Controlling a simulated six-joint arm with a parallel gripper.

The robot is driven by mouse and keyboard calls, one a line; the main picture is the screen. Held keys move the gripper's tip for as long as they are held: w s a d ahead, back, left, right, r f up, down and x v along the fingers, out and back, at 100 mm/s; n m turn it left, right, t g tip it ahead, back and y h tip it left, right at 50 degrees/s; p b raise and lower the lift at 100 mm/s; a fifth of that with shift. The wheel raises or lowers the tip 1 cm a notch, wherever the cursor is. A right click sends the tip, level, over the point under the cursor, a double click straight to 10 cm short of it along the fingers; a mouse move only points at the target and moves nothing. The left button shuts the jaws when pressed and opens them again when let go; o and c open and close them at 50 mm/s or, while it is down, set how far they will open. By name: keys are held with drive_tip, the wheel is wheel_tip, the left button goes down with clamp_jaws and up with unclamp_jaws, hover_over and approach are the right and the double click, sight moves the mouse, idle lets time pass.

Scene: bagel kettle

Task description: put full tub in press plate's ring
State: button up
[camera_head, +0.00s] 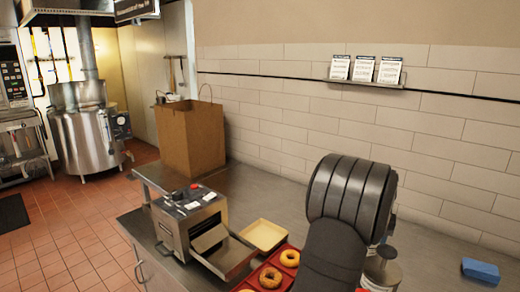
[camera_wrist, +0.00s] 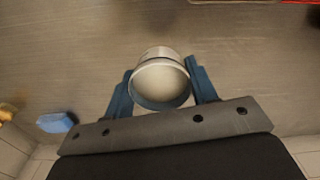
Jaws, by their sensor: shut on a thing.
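The tub (camera_wrist: 160,82) is round and whitish, with a pale filled top. In the wrist view it sits between the two blue fingers of my gripper (camera_wrist: 160,88), which is shut on it. In the head view the tub (camera_head: 380,274) shows at the lower right, partly hidden by my dark arm. I cannot tell whether its base touches the counter. A steel machine (camera_head: 188,222) with a red knob and a flat plate (camera_head: 226,256) sticking out stands left of my arm; it may be the press. No ring on the plate can be made out.
A red tray (camera_head: 265,276) with bagels and a cream-coloured tray (camera_head: 263,235) lie between the machine and my arm. A blue block (camera_head: 481,270) lies at the right; it also shows in the wrist view (camera_wrist: 57,122). A brown paper bag (camera_head: 190,137) stands behind the machine.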

drive_tip(key=w+a+f+n, duration=0.1)
drive_tip(key=w+a+n, duration=0.1)
drive_tip(key=w+a, duration=0.4)
drive_tip(key=w+a+n, duration=0.2)
drive_tip(key=w+a, duration=0.4)
drive_tip(key=a, duration=0.8)
drive_tip(key=w+a+f+n, duration=0.1)
drive_tip(key=w+a+n, duration=0.1)
drive_tip(key=w+a, duration=0.5)
drive_tip(key=shift+a+f+n, duration=0.15)
drive_tip(key=shift+a, duration=0.85)
drive_tip(key=shift+a+f+n, duration=0.15)
drive_tip(key=shift+a, duration=0.85)
drive_tip(key=s+d+r+m, duration=0.2)
drive_tip(key=s+d, duration=0.6)
drive_tip(key=d, duration=0.4)
drive_tip(key=s+d+r+m, duration=0.2)
drive_tip(key=s+d, duration=0.5)
drive_tip(key=d, duration=0.6)
drive_tip(key=shift+m, duration=0.3)
drive_tip(key=f, duration=0.9)
drive_tip(key=shift+a+f, duration=0.2)
drive_tip(key=shift+f, duration=0.2)
drive_tip(key=shift+f, duration=0.15)
drive_tip(key=o, duration=1)
